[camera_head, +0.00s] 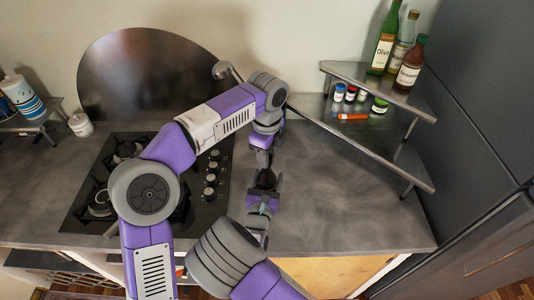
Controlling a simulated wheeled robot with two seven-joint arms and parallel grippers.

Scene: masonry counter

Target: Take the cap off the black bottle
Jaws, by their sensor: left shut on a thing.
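A small dark object, which looks like the black bottle (266,180), is between my two grippers over the counter right of the stove. My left gripper (264,168) reaches it from the far side and is shut on it. My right gripper (264,192) is close on the near side; its fingers are too small and overlapped to tell whether they are open or shut. The cap cannot be made out apart from the bottle, as the grippers hide most of it.
The black stove (100,202) with knobs is on the left. A metal corner shelf (345,117) on the right bears small jars and an orange item (352,116), with several tall bottles (384,42) above. The grey counter (340,200) is clear right of the grippers.

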